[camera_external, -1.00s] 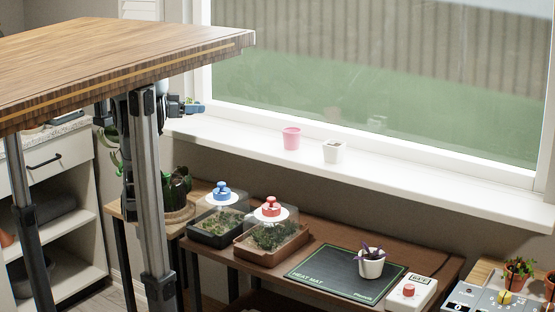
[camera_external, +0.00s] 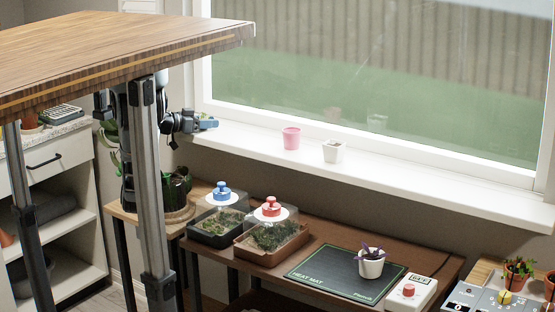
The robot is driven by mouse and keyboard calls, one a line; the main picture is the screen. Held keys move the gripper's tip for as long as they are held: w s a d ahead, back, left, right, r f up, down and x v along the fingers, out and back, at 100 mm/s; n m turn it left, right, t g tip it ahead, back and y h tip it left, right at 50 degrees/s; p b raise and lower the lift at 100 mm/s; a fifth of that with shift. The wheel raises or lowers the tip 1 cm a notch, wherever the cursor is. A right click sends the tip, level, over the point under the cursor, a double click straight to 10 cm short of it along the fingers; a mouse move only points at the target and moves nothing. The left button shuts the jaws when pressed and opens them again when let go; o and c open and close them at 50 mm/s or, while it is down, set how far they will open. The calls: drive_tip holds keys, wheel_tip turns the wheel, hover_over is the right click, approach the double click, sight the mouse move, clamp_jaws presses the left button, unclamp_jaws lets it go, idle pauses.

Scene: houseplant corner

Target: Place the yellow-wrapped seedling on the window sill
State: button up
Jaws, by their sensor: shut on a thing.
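My gripper (camera_external: 208,123) shows small and bluish just right of the tall table leg, in front of the left end of the white window sill (camera_external: 430,187). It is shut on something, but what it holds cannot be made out. I see no yellow-wrapped seedling in this view. A pink pot (camera_external: 291,138) and a white pot (camera_external: 334,152) stand upright on the sill, to the right of my gripper. Much of my arm is hidden behind the table leg.
A high wooden table (camera_external: 110,55) fills the upper left foreground. Below the sill stand two domed trays, one blue-knobbed (camera_external: 221,192) and one red-knobbed (camera_external: 271,207), and a heat mat (camera_external: 320,275) with a potted purple plant (camera_external: 371,262). The sill right of the white pot is clear.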

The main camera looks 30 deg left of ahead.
drive_tip(key=shift+f, duration=0.1)
drive_tip(key=o, duration=1)
drive_tip(key=b+v, duration=0.1)
drive_tip(key=v, duration=1.1)
